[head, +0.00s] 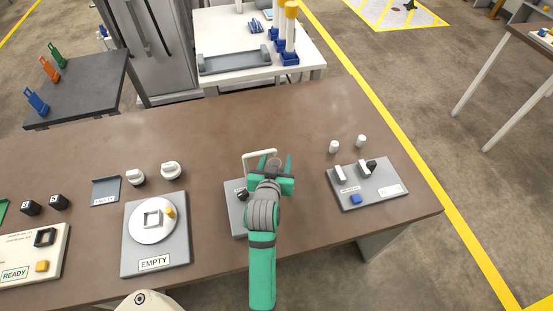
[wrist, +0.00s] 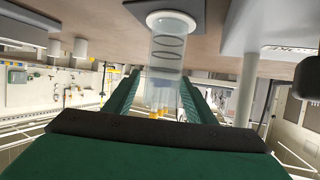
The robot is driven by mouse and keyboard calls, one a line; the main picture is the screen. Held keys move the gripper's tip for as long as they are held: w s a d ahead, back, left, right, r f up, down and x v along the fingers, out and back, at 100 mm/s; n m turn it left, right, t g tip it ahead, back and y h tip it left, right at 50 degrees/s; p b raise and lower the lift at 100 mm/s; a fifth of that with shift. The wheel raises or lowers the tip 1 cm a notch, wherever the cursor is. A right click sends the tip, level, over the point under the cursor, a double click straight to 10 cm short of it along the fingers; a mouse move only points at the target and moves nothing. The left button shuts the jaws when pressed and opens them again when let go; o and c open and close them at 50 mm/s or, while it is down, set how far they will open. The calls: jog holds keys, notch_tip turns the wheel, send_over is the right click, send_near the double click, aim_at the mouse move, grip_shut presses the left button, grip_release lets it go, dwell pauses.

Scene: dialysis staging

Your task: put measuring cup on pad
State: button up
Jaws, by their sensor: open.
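My gripper (head: 275,165) is open over the table behind the middle grey plate, its green fingers pointing away from me. In the wrist view, which looks upside down, a clear ringed cylinder with a white base (wrist: 172,20) shows between the open fingers (wrist: 160,80); it looks like the measuring cup. It stands upright on the table, and I cannot tell whether the fingers touch it. In the head view the gripper mostly hides it. No pad is named; a grey plate marked EMPTY (head: 135,258) carries a white disc (head: 143,236), left of my gripper.
The middle grey plate (head: 234,213) has a white handle (head: 258,153) close to my gripper. A grey plate with switches (head: 375,196) and two white cylinders (head: 334,147) are to the right. White knobs (head: 171,170) and a small grey tray (head: 106,186) are left. Brown table (head: 220,135) is bare behind.

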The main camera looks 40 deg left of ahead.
jog(key=v, duration=1.1)
jog(key=shift+m+t+h, duration=0.3)
jog(key=shift+m+h, duration=0.3)
jog(key=shift+m, duration=0.1)
jog(key=s+d+f, duration=0.1)
jog(key=d, duration=0.1)
jog(key=s+d+f, duration=0.1)
jog(key=d+f, duration=0.1)
jog(key=d, duration=0.1)
jog(key=s+d+f, duration=0.1)
jog(key=d+f, duration=0.1)
jog(key=d, duration=0.1)
jog(key=shift+s, duration=0.15)
jog(key=shift+m+t+h, duration=0.5)
jog(key=shift+m+h, duration=0.2)
jog(key=s+d, duration=0.1)
jog(key=d, duration=0.1)
jog(key=s+d+f, duration=0.1)
jog(key=s+d, duration=0.1)
jog(key=s+d+f, duration=0.1)
jog(key=d, duration=0.1)
jog(key=shift+s+d+f, duration=0.15)
jog(key=shift+s+d, duration=0.25)
jog(key=s+d+r+m+t+h, duration=0.1)
jog(key=s+d+r+m+h, duration=0.1)
jog(key=s+d, duration=1)
jog(key=s+h, duration=0.1)
jog(key=s, duration=0.2)
jog(key=shift+m+t+h, duration=0.3)
